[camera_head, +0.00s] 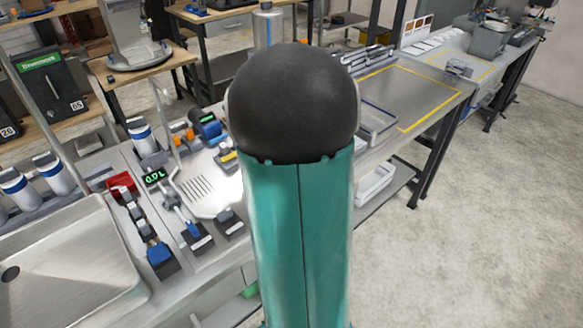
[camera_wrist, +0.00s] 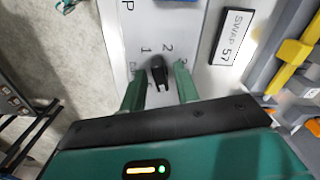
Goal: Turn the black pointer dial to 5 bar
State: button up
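The black pointer dial (camera_wrist: 158,72) is on a pale panel (camera_wrist: 190,35) in the wrist view. Printed numbers 1, 2 and 3 run around its upper side; other marks to its lower left are too small to read. Its narrow end seems to face up, roughly between 1 and 2. My gripper (camera_wrist: 160,80) has its two green fingers apart, one on each side of the dial. The fingers look open, with gaps between them and the dial; I cannot tell how deep they reach. In the head view I cannot make out the dial or the gripper; my arm blocks the middle.
A label reading "SWAP 57" (camera_wrist: 232,37) is right of the dial, and a yellow bar (camera_wrist: 292,66) stands further right. In the head view a metal sink (camera_head: 70,265) and small fittings line the bench at left. Open floor (camera_head: 480,230) lies at right.

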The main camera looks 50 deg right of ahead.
jog(key=shift+r, duration=0.1)
notch_tip(320, 180, up, 14)
dwell(0.6)
jog(key=shift+a+f, duration=0.1)
jog(key=shift+f, duration=0.1)
dwell(0.3)
jog(key=w+a+r+n+t, duration=0.25)
jog(key=a+n, duration=0.25)
jog(key=a, duration=0.7)
jog(key=s+a+f+n+t, duration=0.1)
jog(key=s+a+f+n, duration=0.1)
jog(key=a+n, duration=0.4)
jog(key=s+a+f+n+t, duration=0.1)
jog(key=a+n, duration=0.5)
jog(key=a, duration=1.1)
jog(key=shift+s+a+f+n+t, duration=0.2)
jog(key=shift+s+f+n+t, duration=0.25)
jog(key=shift+s, duration=0.75)
jog(key=shift+d+m, duration=0.2)
jog(key=shift+m, duration=0.05)
